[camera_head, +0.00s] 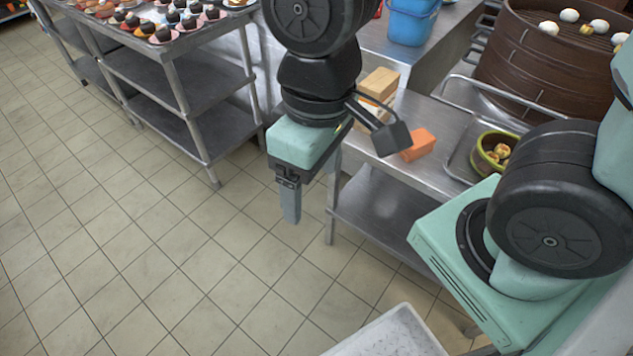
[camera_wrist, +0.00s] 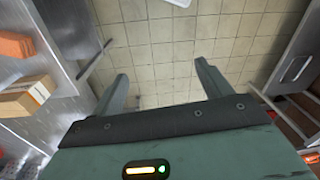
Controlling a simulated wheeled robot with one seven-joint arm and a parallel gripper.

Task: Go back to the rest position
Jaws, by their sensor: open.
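My gripper (camera_head: 290,200) hangs in the upper middle of the head view, pointing down over the tiled floor. It is beside the left end of a steel table and apart from it. In the wrist view my gripper (camera_wrist: 160,85) shows two fingers spread wide, with only floor tiles between them. Nothing is held.
A shelved rack (camera_head: 190,75) with pastries stands left. Floor (camera_head: 130,230) is open at left.

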